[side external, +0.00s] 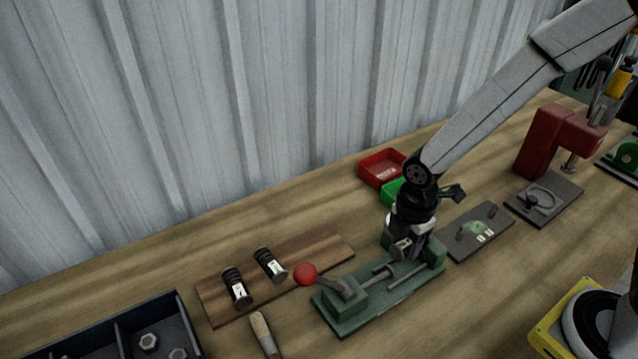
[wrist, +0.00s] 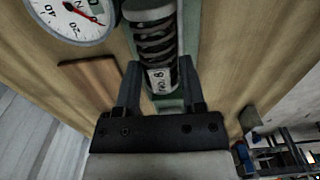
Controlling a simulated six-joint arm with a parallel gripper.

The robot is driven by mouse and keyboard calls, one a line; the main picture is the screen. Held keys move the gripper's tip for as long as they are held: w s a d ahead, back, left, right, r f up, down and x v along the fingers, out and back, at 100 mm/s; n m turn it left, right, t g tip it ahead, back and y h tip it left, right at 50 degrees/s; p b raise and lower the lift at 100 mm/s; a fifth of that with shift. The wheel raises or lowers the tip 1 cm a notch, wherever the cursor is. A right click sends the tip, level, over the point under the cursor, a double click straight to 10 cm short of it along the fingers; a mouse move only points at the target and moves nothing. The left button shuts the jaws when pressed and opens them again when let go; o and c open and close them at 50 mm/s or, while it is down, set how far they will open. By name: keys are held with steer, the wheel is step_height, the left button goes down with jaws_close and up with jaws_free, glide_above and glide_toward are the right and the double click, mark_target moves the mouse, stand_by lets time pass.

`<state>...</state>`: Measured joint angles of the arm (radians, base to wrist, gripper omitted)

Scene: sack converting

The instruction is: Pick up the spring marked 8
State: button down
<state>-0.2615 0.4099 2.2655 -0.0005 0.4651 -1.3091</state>
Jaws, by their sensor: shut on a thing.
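The spring marked 8 (wrist: 157,48) is a dark coil with a white label, seen in the wrist view between my two fingers. My gripper (wrist: 160,80) is shut on it, with a finger on each side near the labelled end. In the side view my gripper (side external: 404,250) points down at the right end of a green fixture (side external: 352,318). The spring is mostly hidden there by my gripper. I cannot tell whether the spring still touches the fixture.
Two other labelled springs (side external: 236,287) (side external: 270,264) lie on a wooden board (side external: 325,249). A red knob (side external: 305,273) stands by the fixture. A white dial (wrist: 72,15) shows in the wrist view. Behind are red (side external: 381,168) and green bins; a dark plate (side external: 475,232) lies right.

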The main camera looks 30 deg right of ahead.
steer(key=shift+r, duration=0.75)
